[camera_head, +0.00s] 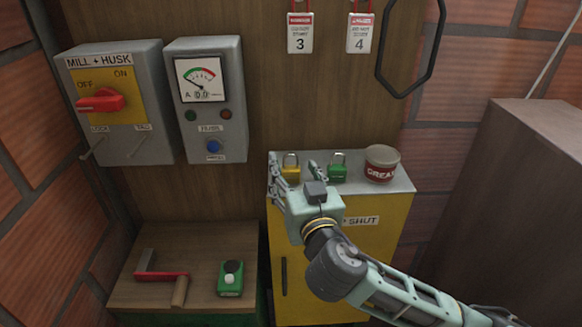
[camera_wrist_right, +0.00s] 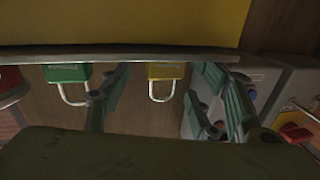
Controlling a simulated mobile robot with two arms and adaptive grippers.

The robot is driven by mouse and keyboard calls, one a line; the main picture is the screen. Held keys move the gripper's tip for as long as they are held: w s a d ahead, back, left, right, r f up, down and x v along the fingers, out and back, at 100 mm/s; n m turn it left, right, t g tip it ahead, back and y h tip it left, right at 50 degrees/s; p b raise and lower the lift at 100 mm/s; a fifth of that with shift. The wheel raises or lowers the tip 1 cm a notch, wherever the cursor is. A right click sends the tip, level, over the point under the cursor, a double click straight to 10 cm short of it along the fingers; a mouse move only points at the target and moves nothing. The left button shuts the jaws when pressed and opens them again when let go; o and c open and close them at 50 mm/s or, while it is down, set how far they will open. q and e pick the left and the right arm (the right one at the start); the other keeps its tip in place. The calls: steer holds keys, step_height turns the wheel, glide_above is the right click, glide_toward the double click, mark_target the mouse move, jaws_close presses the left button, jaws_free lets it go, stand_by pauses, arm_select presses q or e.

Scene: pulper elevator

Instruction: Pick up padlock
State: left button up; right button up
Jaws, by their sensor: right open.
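A yellow padlock (camera_head: 290,173) with a silver shackle stands on the grey top of the yellow cabinet (camera_head: 340,187). A green padlock (camera_head: 337,170) stands to its right. My right gripper (camera_head: 296,174) is open at the cabinet's front edge, its fingers either side of the yellow padlock in the picture. In the right wrist view, which is upside down, the yellow padlock (camera_wrist_right: 165,71) shows between the two spread fingers (camera_wrist_right: 165,100), and the green padlock (camera_wrist_right: 67,73) lies outside them. Contact with either padlock cannot be made out. My left gripper is not in view.
A grease tin (camera_head: 382,165) stands right of the green padlock. Grey switch boxes (camera_head: 119,150) hang on the wall at left. A lower wooden top (camera_head: 205,262) holds a red-handled tool (camera_head: 160,275) and a green device (camera_head: 230,280). Tags (camera_head: 300,35) hang above.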

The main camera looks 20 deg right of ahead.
steer(key=shift+w+r+p, duration=0.2)
steer(key=shift+w+p, duration=0.1)
steer(key=shift+w, duration=0.7)
steer(key=shift+w+f, duration=0.15)
steer(key=shift+w, duration=0.05)
steer(key=shift+c, duration=0.3)
steer(key=c, duration=1.3)
